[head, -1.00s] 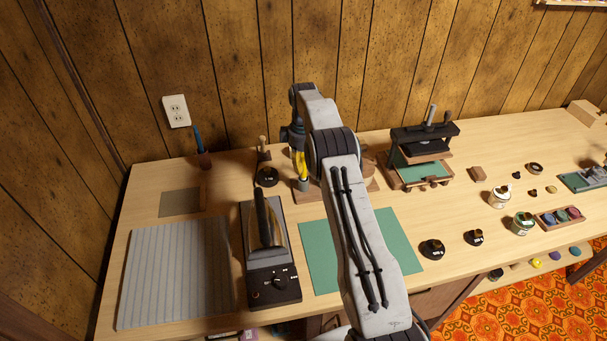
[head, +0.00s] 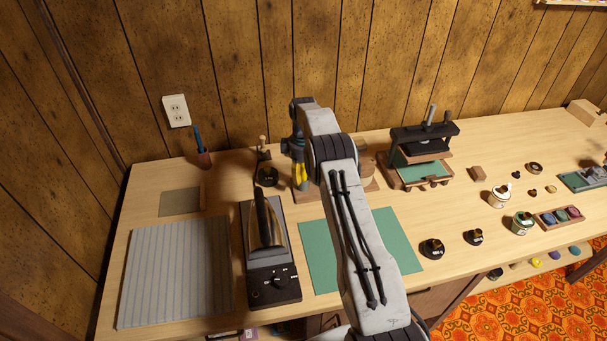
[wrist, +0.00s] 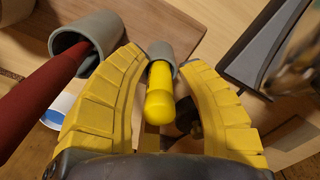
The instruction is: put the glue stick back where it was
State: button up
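A yellow round-ended stick (wrist: 159,100), which I take as the glue stick, shows between my gripper's fingers in the wrist view. Its far end meets a grey tube (wrist: 163,52); I cannot tell how deep it sits in it. My gripper (wrist: 164,62) has its yellow fingers apart, one on each side of the stick, with gaps beside its near end. The fingertips are close to the grey tube; contact is unclear. In the head view my gripper (head: 300,184) points down at the back of the table, over a small wooden base, and the stick cannot be made out.
A red handle (wrist: 40,103) stands in a wider grey cup (wrist: 93,31) close to the left finger. In the head view, an iron (head: 264,222), a press (head: 423,140) and a green mat (head: 318,262) are around my arm. The table's front left holds a striped pad (head: 175,272).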

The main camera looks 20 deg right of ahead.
jog(key=shift+o, duration=0.4)
jog(key=shift+r, duration=0.1)
jog(key=shift+r, duration=0.55)
notch_tip(320, 180, up, 11)
jog(key=shift+r+p, duration=0.15)
jog(key=shift+p, duration=0.4)
jog(key=s+a+r+m+t, duration=0.15)
jog(key=s+a+r, duration=0.25)
jog(key=s+r, duration=0.5)
jog(key=s+a+r+m+t, duration=0.1)
jog(key=s+a+r+m, duration=0.1)
jog(key=s+a+r, duration=0.6)
jog(key=s+f+m+t, duration=0.1)
jog(key=s+f+m, duration=0.2)
jog(key=s, duration=2)
jog(key=shift+a, duration=0.45)
